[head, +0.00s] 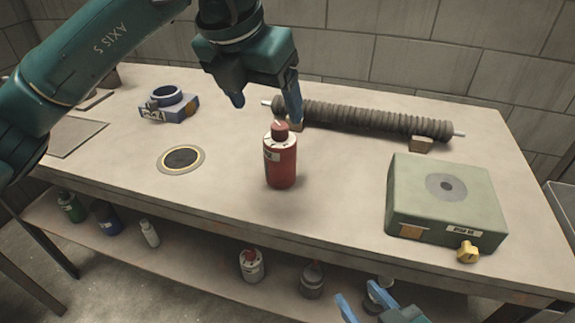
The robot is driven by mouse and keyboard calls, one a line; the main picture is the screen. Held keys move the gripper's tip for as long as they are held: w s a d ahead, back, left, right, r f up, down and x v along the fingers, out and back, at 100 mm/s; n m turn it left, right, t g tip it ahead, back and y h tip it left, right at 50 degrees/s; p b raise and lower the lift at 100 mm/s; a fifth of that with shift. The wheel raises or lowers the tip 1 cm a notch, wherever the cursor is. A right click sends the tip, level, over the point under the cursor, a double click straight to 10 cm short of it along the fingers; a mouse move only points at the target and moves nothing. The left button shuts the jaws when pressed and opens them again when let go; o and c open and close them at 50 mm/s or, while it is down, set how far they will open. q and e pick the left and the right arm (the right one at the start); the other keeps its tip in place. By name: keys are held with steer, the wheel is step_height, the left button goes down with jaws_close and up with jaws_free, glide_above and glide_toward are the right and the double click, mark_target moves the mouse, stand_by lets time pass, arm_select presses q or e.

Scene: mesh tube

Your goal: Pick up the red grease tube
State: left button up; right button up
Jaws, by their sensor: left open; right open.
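The red grease tube (281,165) stands upright near the middle of the tabletop, with a pale label band and a dark red cap. My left gripper (268,108) is above and just behind the tube's cap in the picture, fingers pointing down and apart. It is open and holds nothing. Whether a finger touches the tube is hard to tell, but none appears closed around it. My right gripper (358,305) shows only partly at the bottom edge, to the right of the tube and in front of the table, with its blue fingers apart.
A ribbed dark mesh roll (365,118) lies on wooden blocks behind the tube. A green box (440,200) with a yellow knob stands at right. A blue-grey ring fixture (170,103) and round inset (181,160) are at left. Several bottles stand on the lower shelf (200,245).

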mark_target(274, 135)
arm_select(q)
steer(key=x, duration=0.7)
steer(key=shift+w+a+f+b, duration=0.15)
steer(key=shift+a+b, duration=0.05)
steer(key=shift+b, duration=0.2)
steer(key=x, duration=0.5)
steer(key=shift+w+d+b, duration=0.1)
steer(key=shift+d+b, duration=0.05)
steer(key=shift+b, duration=0.2)
steer(key=shift+w+f, duration=0.1)
steer(key=shift+f, duration=0.15)
arm_select(e)
steer(key=shift+w+a+f+n, duration=0.15)
steer(key=shift+a+f+n, duration=0.2)
steer(key=shift+f, duration=0.5)
arm_select(q)
steer(key=shift+c, duration=0.6)
steer(key=c, duration=1.1)
